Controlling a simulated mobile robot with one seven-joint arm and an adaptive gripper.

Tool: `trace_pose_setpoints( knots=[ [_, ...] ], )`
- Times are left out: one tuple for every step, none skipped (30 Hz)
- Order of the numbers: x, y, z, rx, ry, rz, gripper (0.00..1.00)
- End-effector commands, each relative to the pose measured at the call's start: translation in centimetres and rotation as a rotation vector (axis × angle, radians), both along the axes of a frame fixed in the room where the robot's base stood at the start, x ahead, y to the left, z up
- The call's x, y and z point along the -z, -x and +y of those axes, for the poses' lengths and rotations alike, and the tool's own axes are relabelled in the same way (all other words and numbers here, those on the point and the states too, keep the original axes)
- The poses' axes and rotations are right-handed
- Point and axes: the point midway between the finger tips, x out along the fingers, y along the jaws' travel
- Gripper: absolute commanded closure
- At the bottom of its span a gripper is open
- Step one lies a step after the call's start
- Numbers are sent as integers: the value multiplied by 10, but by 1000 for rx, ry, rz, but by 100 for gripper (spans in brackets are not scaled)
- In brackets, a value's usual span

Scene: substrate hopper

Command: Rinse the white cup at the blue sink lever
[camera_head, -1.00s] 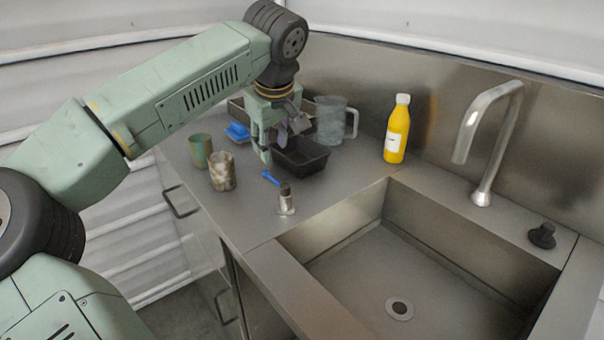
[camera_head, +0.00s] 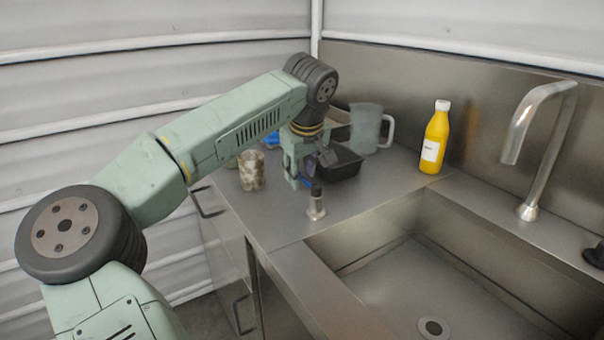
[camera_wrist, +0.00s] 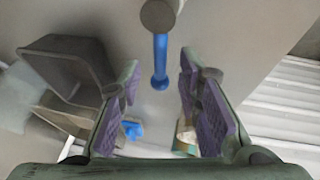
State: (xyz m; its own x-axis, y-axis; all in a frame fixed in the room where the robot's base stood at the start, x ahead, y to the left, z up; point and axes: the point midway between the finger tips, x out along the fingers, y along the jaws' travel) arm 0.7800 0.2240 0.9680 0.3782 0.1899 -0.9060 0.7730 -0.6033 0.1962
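A mottled whitish-brown cup (camera_head: 252,171), the only cup close to white, stands upright on the counter left of my gripper. My gripper (camera_head: 302,180) is low over the counter at the blue lever. In the wrist view my gripper (camera_wrist: 158,78) is open, with purple pads apart. The blue lever (camera_wrist: 160,62) shows in the gap between them, with clear space on both sides. Its round grey post (camera_wrist: 158,14) is beyond the tips. In the head view the post (camera_head: 316,208) stands near the sink's corner, and the lever is mostly hidden by my gripper.
The sink basin (camera_head: 395,285) is at right with a tall curved faucet (camera_head: 545,140). A yellow bottle (camera_head: 434,140), a translucent pitcher (camera_head: 366,128) and a black bin (camera_head: 345,164) stand behind. A greenish cup (camera_head: 232,162) is partly hidden. Counter in front of the cup is clear.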

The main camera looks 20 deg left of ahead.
Motion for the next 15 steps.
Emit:
trace_pose_setpoints(
  knots=[
    [0, 0, 0, 0, 0, 0, 69],
    [0, 0, 0, 0, 0, 0, 71],
    [0, 0, 0, 0, 0, 0, 74],
    [0, 0, 0, 0, 0, 0, 76],
    [0, 0, 0, 0, 0, 0, 78],
    [0, 0, 0, 1, 0, 0, 80],
    [0, 0, 0, 1, 0, 0, 82],
    [0, 0, 0, 1, 0, 0, 84],
    [0, 0, 0, 1, 0, 0, 87],
    [0, 0, 0, 1, 0, 0, 89],
    [0, 0, 0, 1, 0, 0, 91],
    [0, 0, 0, 1, 0, 0, 94],
    [0, 0, 0, 1, 0, 0, 96],
    [0, 0, 0, 1, 0, 0, 98],
    [0, 0, 0, 1, 0, 0, 100]
  ],
)
